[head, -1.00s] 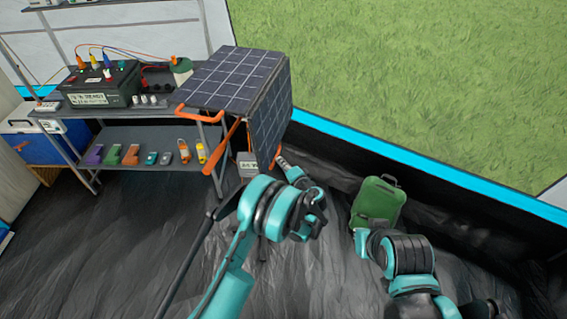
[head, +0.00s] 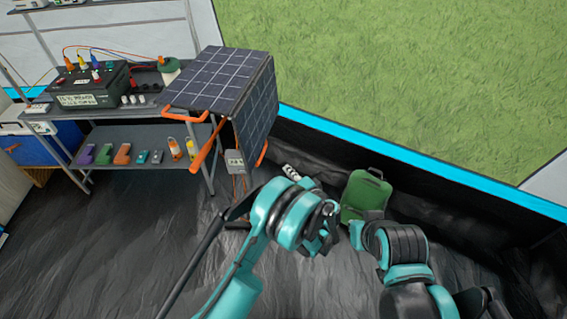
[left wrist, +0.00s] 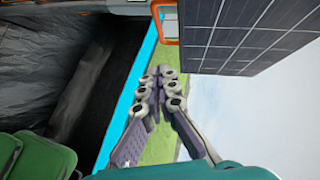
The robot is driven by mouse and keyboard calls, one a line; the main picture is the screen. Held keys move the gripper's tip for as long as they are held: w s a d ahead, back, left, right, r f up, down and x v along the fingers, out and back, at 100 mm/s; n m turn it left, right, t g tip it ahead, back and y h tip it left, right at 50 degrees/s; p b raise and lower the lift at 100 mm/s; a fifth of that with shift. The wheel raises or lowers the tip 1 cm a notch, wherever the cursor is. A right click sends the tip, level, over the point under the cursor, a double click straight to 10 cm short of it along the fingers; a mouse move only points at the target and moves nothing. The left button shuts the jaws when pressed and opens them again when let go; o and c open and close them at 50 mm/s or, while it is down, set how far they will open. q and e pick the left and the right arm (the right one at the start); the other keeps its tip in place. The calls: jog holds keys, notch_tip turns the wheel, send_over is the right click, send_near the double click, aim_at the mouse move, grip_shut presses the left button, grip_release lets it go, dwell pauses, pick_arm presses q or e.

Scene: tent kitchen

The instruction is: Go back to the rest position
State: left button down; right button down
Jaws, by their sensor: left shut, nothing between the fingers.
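My left gripper (head: 290,172) shows partly behind my own teal arm in the head view, just right of the solar panel's lower part. In the left wrist view my left gripper (left wrist: 158,75) is shut, its grey fingers with black round pads meeting at the tips. Nothing is between them. My right arm's teal and black links are bent at the lower right of the head view. My right gripper does not show.
A folding solar panel (head: 226,80) with orange handles leans at the shelf's right end; it also shows in the left wrist view (left wrist: 240,40). A green case (head: 366,195) stands by the tent wall. The metal shelf (head: 125,135) holds a power box (head: 92,84). The left floor is clear.

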pick_arm(q)
jog(key=shift+s+d, duration=0.1)
jog(key=shift+s, duration=0.15)
jog(key=s+a+r+n+g+h, duration=0.1)
jog(key=s+a+r+n+g, duration=0.2)
jog(key=a+r, duration=0.5)
jog(key=s+a+r+n+g+h, duration=0.1)
jog(key=s+a+r+g+h, duration=0.1)
jog(key=s+a+r, duration=0.5)
jog(key=s+a+r+n+h, duration=0.1)
jog(key=s+a+n+h, duration=0.1)
jog(key=s, duration=0.8)
jog(key=s+a+r+n+g+h, duration=0.1)
jog(key=s+a+n+h, duration=0.1)
jog(key=s, duration=0.8)
jog(key=shift+s+a+r+n, duration=0.2)
jog(key=shift+s+a+n, duration=0.1)
jog(key=shift+a+n, duration=0.55)
